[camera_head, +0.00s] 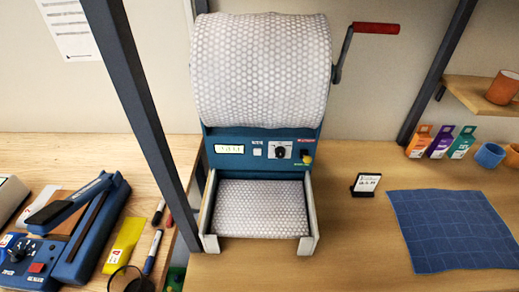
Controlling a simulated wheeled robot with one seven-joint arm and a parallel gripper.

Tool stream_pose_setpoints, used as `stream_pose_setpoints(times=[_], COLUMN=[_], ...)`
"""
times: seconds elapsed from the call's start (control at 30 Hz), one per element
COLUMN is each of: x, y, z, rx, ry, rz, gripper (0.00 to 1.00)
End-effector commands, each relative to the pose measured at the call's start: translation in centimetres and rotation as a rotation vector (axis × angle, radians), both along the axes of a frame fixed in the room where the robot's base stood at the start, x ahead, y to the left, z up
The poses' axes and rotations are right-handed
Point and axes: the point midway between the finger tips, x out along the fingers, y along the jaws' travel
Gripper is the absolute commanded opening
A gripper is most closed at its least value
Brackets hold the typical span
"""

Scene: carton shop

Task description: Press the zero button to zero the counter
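A dispenser machine stands at the centre of the bench, with a large roll of bubble wrap (262,70) on top. Its blue front panel (240,162) carries a lit counter display (229,149), whose digits are too small to read surely. Right of the display is a small pale square button (257,152) with a label above it, too small to read. Farther right are a dial (279,151) and a dark knob or switch (305,156) with a yellow part. My gripper is not in view.
A crank with a red handle (376,28) sticks out right of the roll. Bubble wrap lies in the tray (311,212) below the panel. A dark post (140,100) stands left of the machine. A small sign (366,184) and blue mat (455,230) lie right.

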Motion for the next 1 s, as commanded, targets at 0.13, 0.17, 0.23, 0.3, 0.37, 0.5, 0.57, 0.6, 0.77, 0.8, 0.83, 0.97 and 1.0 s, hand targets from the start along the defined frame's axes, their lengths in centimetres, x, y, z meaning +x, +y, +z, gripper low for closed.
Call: stream_pose_setpoints(times=[0.13, 0.17, 0.23, 0.3, 0.37, 0.5, 0.57, 0.6, 0.77, 0.8, 0.83, 0.97, 1.0], x=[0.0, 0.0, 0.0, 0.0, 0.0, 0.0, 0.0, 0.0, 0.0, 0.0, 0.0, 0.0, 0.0], y=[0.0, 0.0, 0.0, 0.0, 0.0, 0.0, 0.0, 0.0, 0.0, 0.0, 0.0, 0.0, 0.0], z=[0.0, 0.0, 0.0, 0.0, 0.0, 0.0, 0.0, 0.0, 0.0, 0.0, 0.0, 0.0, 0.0], rx=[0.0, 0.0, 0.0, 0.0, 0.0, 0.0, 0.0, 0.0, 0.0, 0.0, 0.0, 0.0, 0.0], ry=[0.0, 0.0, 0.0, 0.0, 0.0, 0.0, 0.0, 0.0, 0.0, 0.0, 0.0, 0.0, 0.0], rz=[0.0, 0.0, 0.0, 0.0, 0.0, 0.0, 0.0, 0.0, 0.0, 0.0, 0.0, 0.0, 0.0], gripper=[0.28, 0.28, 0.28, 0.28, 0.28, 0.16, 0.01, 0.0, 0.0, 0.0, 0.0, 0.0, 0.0])
